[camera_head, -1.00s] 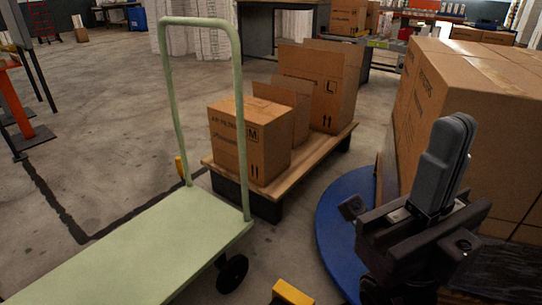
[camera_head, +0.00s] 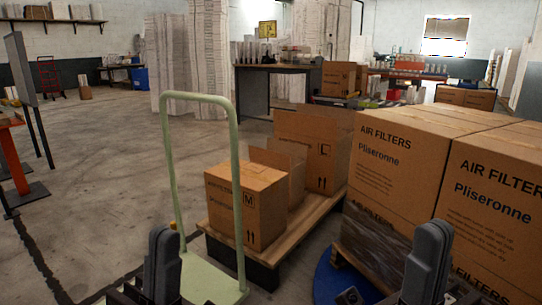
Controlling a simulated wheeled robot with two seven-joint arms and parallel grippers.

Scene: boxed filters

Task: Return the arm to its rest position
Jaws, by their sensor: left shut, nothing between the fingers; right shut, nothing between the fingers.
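My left gripper (camera_head: 161,262) shows at the bottom edge, left of centre, in front of the green cart. Its dark grey fingers are together and hold nothing. My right gripper (camera_head: 428,262) shows at the bottom right, in front of the stacked air filter boxes (camera_head: 388,168). Its fingers are also together and empty. Both grippers point upward and stand apart from each other. The arms behind them are mostly below the picture.
A pale green cart (camera_head: 239,190) with an upright handle stands at the centre left. Behind it, a low wooden platform (camera_head: 306,222) bears an M box (camera_head: 245,205), a smaller open box and an L box (camera_head: 325,155). A blue round base (camera_head: 328,283) lies below the stack.

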